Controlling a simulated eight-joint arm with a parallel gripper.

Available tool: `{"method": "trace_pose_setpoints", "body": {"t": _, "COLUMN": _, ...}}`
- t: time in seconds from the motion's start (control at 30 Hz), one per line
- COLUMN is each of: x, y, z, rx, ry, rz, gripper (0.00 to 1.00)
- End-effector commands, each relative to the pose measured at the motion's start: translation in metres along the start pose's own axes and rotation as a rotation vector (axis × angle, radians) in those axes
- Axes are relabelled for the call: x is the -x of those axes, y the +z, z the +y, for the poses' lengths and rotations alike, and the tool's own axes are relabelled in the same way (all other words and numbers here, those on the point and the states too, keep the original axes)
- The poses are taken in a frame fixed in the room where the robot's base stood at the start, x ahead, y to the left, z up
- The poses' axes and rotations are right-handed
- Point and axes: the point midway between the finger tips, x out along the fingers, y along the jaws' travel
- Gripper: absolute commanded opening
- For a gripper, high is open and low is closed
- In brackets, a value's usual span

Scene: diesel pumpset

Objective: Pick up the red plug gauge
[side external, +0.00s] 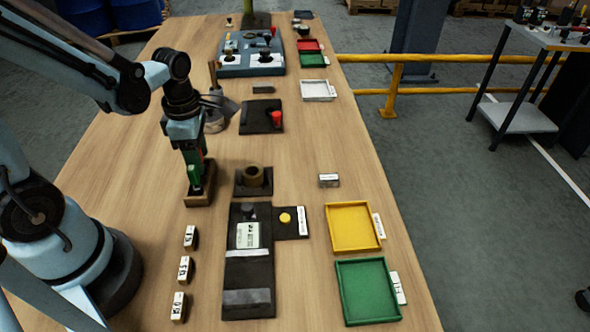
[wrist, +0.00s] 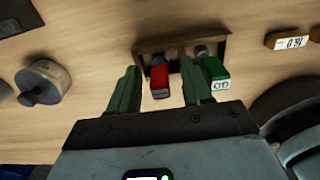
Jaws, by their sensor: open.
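The red plug gauge (wrist: 159,81) shows in the wrist view, its red handle between the two green fingers of my gripper (wrist: 158,68). Its far end is at the wooden holder (wrist: 145,48). My gripper is open; the fingers stand to either side of the handle, with a visible gap at the left. A green plug gauge (wrist: 214,70) is in the same holder, just right of the right finger. In the side view my gripper (side external: 196,172) is low over the wooden holder (side external: 200,198). The red gauge cannot be made out clearly there.
Small numbered blocks (side external: 186,270) stand in front of the holder. A dark block with a brown ring (side external: 254,178) and a dark gauge fixture (side external: 247,275) are to its right. Yellow (side external: 354,228) and green (side external: 367,291) trays lie farther right. A round metal piece (wrist: 43,82) is left in the wrist view.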

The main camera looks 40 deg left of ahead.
Motion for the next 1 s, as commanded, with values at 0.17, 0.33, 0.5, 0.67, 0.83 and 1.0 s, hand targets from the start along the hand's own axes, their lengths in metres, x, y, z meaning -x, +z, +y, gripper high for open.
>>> {"method": "trace_pose_setpoints", "body": {"t": 0.17, "x": -0.0054, "y": -0.0001, "z": 0.0000, "rx": 0.000, "ry": 0.000, "rz": 0.000, "gripper": 0.49}}
{"method": "trace_pose_setpoints", "body": {"t": 0.33, "x": -0.0054, "y": -0.0002, "z": -0.0002, "rx": 0.001, "ry": 0.000, "rz": 0.000, "gripper": 0.49}}
{"method": "trace_pose_setpoints", "body": {"t": 0.5, "x": -0.0053, "y": -0.0002, "z": -0.0002, "rx": 0.001, "ry": 0.000, "rz": 0.000, "gripper": 0.28}}
{"method": "trace_pose_setpoints", "body": {"t": 0.67, "x": -0.0052, "y": -0.0002, "z": -0.0002, "rx": 0.001, "ry": 0.000, "rz": 0.000, "gripper": 0.03}}
{"method": "trace_pose_setpoints", "body": {"t": 0.83, "x": -0.0052, "y": -0.0002, "z": -0.0002, "rx": 0.001, "ry": 0.000, "rz": 0.000, "gripper": 0.00}}
{"method": "trace_pose_setpoints", "body": {"t": 1.0, "x": -0.0047, "y": -0.0002, "z": -0.0001, "rx": 0.000, "ry": 0.000, "rz": 0.000, "gripper": 0.00}}
